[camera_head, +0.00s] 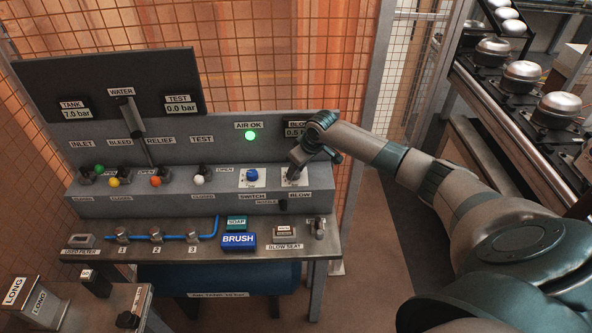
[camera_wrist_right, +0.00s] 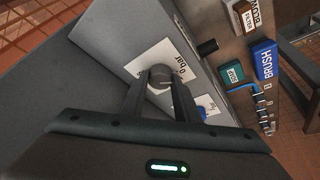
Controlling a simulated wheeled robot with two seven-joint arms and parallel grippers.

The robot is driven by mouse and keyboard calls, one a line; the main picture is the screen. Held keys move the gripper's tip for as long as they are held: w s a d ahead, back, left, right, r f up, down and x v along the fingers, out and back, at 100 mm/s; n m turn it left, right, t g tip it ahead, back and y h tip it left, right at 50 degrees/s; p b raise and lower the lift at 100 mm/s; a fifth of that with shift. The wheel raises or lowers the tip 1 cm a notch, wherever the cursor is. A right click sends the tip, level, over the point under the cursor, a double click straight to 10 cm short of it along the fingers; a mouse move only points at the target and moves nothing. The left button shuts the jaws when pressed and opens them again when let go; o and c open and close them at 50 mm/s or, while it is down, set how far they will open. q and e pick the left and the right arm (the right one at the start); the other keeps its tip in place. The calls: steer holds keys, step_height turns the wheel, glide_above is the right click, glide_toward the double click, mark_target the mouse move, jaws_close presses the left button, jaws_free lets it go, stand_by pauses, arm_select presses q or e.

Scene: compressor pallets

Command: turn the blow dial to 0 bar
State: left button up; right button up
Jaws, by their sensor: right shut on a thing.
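The blow dial is a grey knob (camera_wrist_right: 160,77) on a white plate marked "bar". In the right wrist view it sits between the fingertips of my right gripper (camera_wrist_right: 158,84), which is shut on it. In the head view my right gripper (camera_head: 297,158) reaches down to the dial's white plate (camera_head: 294,178) at the panel's right end, and mostly hides the dial. The blow readout (camera_head: 295,132) above is partly covered by my arm; it seems to start with 0.5. My left gripper is not in view.
Left of the dial is the blue switch knob (camera_head: 252,175). A green AIR OK lamp (camera_head: 250,135) is lit. Several coloured valve handles line the panel. On the bench ledge are a blue brush box (camera_head: 238,241), a teal soap box (camera_head: 236,223) and a blow seat (camera_head: 284,231). Compressors (camera_head: 522,75) stand at right.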

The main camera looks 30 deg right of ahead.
stand_by(0.4)
steer(key=o, duration=1)
steer(key=shift+o, duration=0.2)
steer(key=shift+b+v, duration=0.4)
steer(key=shift+v, duration=0.4)
steer(key=b+v, duration=0.5)
steer(key=v, duration=1.1)
steer(key=shift+s+d+f, duration=0.1)
steer(key=shift+f, duration=0.05)
